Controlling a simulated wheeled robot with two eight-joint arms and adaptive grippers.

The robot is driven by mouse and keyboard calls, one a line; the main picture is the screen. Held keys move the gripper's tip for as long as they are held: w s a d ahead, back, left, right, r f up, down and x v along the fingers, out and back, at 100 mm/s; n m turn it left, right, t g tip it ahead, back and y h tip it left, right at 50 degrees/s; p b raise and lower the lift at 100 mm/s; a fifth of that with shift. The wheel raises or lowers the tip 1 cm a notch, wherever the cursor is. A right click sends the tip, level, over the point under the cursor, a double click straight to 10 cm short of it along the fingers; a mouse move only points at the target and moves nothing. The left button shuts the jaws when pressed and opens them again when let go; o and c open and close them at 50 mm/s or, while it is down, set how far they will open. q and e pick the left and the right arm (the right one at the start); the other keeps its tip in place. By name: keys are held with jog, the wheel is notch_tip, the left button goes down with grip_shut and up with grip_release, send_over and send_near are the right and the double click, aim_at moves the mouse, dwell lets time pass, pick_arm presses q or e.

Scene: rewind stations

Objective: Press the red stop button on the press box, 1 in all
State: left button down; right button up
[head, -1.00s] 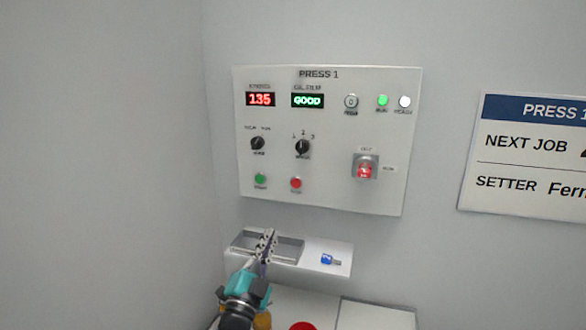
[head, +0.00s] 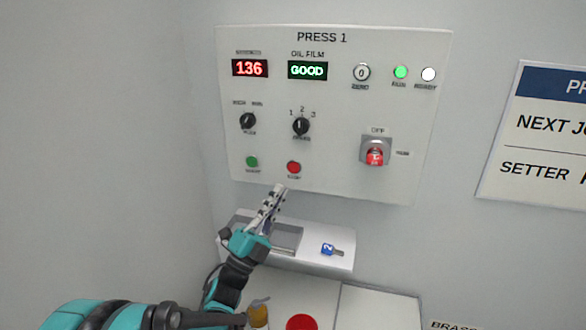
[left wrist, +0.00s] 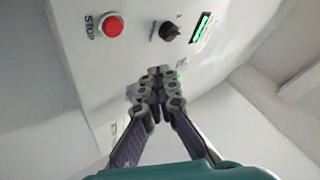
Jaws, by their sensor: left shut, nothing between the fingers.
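The press box (head: 335,110) is a pale panel on the wall, headed PRESS 1. Its red stop button (head: 294,167) is at the lower edge, right of a green button (head: 252,162). In the left wrist view the red button (left wrist: 113,27), labelled STOP, is at the upper left. My left gripper (head: 279,188) is shut and empty, its tips just below and left of the red button in the head view. In the left wrist view its fingertips (left wrist: 160,72) are to the right of and below the button, apart from it in the picture. My right gripper is not in view.
The panel also has a mode knob (head: 248,121), a numbered knob (head: 301,126), a zero button (head: 362,73) and a red OFF switch (head: 375,155). Below is a shelf (head: 340,262) with a blue-tagged key (head: 328,249). A red round thing (head: 301,322) is at the bottom.

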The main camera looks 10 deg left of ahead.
pick_arm(q)
jog(key=shift+w+d, duration=0.15)
jog(key=shift+w, duration=3.9)
jog(key=shift+w, duration=0.15)
jog(key=shift+w, duration=0.3)
jog(key=shift+w, duration=0.4)
jog(key=shift+s, duration=0.15)
jog(key=shift+s+b, duration=0.35)
jog(key=shift+s, duration=0.35)
jog(key=s, duration=0.5)
